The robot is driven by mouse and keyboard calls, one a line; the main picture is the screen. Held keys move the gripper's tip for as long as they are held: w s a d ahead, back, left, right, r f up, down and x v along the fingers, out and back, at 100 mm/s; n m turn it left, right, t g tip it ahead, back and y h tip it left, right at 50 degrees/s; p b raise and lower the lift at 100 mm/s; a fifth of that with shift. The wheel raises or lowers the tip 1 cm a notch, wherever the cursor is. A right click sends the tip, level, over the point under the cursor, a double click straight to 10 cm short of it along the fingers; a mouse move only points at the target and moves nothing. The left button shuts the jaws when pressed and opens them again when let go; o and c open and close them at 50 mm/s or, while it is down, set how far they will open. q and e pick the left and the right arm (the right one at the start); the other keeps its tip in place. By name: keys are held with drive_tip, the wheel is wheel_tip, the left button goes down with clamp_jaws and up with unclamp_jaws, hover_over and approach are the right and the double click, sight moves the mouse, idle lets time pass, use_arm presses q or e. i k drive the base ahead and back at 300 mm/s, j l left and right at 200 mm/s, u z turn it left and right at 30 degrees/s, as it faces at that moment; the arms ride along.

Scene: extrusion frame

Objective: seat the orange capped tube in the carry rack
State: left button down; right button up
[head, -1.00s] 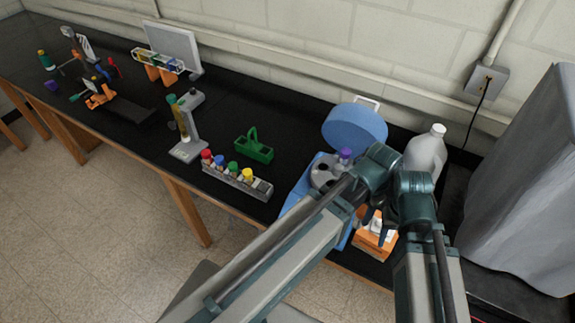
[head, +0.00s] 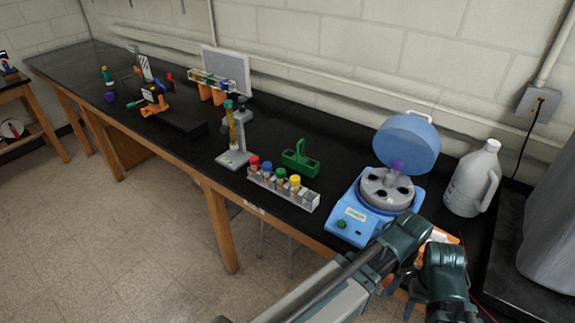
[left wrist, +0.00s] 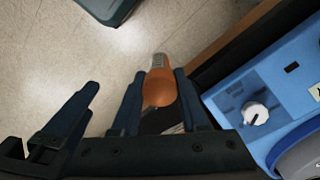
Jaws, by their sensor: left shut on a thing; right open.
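The orange capped tube (left wrist: 158,90) is between the fingers of my left gripper (left wrist: 157,80) in the left wrist view, its orange end showing. That gripper is shut on it. The green carry rack (head: 300,160), with an arched handle, stands on the black table left of the centrifuge, apart from both grippers.
The blue centrifuge (head: 350,215) has its lid (head: 407,142) raised and a purple-capped tube (head: 397,166) in it. A grey rack (head: 305,200) of colour-capped tubes stands before the carry rack. A stand (head: 235,157) is left, a white jug (head: 472,180) right.

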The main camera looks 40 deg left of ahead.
sight(307, 167)
drive_tip(key=j+z, duration=0.1)
drive_tip(key=j, duration=0.4)
drive_tip(key=k+j, duration=0.1)
drive_tip(key=j, duration=0.35)
drive_tip(key=j+z, duration=0.15)
drive_tip(key=j, duration=0.35)
drive_tip(key=k+j+z, duration=0.1)
drive_tip(key=j, duration=0.35)
drive_tip(key=k+j, duration=0.15)
drive_tip(key=j, duration=0.35)
drive_tip(key=k+j+z, duration=0.15)
drive_tip(key=j, duration=0.3)
drive_tip(key=k+j+z, duration=0.1)
drive_tip(key=j, duration=0.4)
